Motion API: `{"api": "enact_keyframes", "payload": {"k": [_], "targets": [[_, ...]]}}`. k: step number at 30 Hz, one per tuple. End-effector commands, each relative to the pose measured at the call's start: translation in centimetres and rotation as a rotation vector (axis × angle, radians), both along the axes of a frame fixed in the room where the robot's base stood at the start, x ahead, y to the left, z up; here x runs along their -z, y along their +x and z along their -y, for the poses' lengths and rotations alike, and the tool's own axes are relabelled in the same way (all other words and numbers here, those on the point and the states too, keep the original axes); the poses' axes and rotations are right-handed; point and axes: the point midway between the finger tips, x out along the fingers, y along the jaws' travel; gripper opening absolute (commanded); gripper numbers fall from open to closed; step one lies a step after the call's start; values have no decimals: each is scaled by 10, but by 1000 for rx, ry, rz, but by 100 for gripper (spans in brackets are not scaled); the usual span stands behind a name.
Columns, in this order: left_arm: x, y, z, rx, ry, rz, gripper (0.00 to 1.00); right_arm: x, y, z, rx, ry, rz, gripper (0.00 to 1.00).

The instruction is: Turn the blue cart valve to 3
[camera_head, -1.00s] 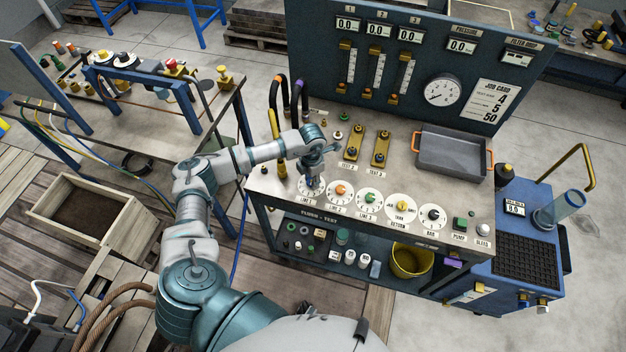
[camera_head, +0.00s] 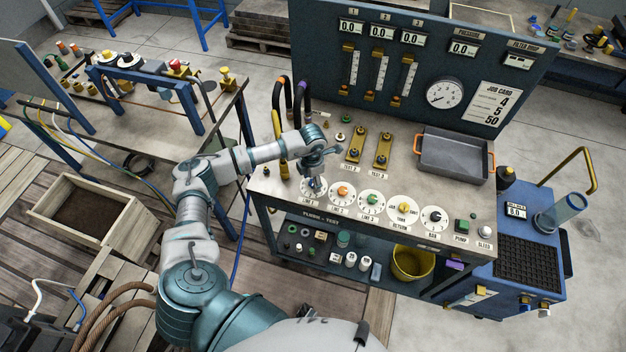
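My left gripper (camera_head: 315,184) points down over the leftmost white dial, marked LINE 1 (camera_head: 306,196), on the front of the bench top. The gripper covers the middle of that dial, so its knob and pointer are hidden. I cannot tell whether the fingers are open or shut on it. To its right are dials with an orange knob (camera_head: 343,191), a green knob (camera_head: 372,198), a yellow knob (camera_head: 404,209) and a black knob (camera_head: 435,216). No blue valve knob shows clearly. A blue cart (camera_head: 480,292) stands at the bench's right end. My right gripper is out of view.
Behind the dials are two brass blocks (camera_head: 356,144) and a grey tray (camera_head: 452,158). A panel with gauges and a job card (camera_head: 493,104) rises at the back. Curved hoses (camera_head: 303,97) stand left of the blocks, close to my wrist. A yellow bucket (camera_head: 412,263) sits below.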

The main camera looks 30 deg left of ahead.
Motion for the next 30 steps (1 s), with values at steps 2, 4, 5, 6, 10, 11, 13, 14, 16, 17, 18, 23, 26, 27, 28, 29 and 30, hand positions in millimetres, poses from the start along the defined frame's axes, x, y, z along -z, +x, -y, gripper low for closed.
{"api": "enact_keyframes", "payload": {"k": [2,4,5,6,10,11,13,14,16,17,18,23,26,27,28,29,30], "targets": [[1,1,1,0,-1,-1,59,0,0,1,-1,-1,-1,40],[0,1,1,1,-1,0,59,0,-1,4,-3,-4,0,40],[-2,1,1,1,-1,0,59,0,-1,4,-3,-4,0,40],[-5,1,1,1,-2,1,59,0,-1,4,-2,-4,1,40],[-26,1,1,0,-2,5,59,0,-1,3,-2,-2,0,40],[-32,1,1,1,0,4,59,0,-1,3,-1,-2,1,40],[-49,1,0,0,-2,5,59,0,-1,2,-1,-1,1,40],[-56,1,0,0,-1,6,59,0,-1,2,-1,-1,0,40],[-72,1,0,1,-2,6,59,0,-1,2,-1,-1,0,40],[-78,0,-1,1,-2,5,59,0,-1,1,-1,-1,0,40],[-85,0,-1,0,-1,4,59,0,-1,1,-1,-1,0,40],[-109,0,-2,-1,-2,3,59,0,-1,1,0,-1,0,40],[-116,-1,-2,-1,-2,2,59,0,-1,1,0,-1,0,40],[-118,-1,-2,-1,-3,1,59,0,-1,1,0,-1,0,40],[-118,-1,-2,-1,-3,1,59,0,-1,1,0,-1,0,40],[-119,-1,-2,-1,-2,0,59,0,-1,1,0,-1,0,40],[-119,-1,-2,-1,-2,0,59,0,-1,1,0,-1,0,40]]}}
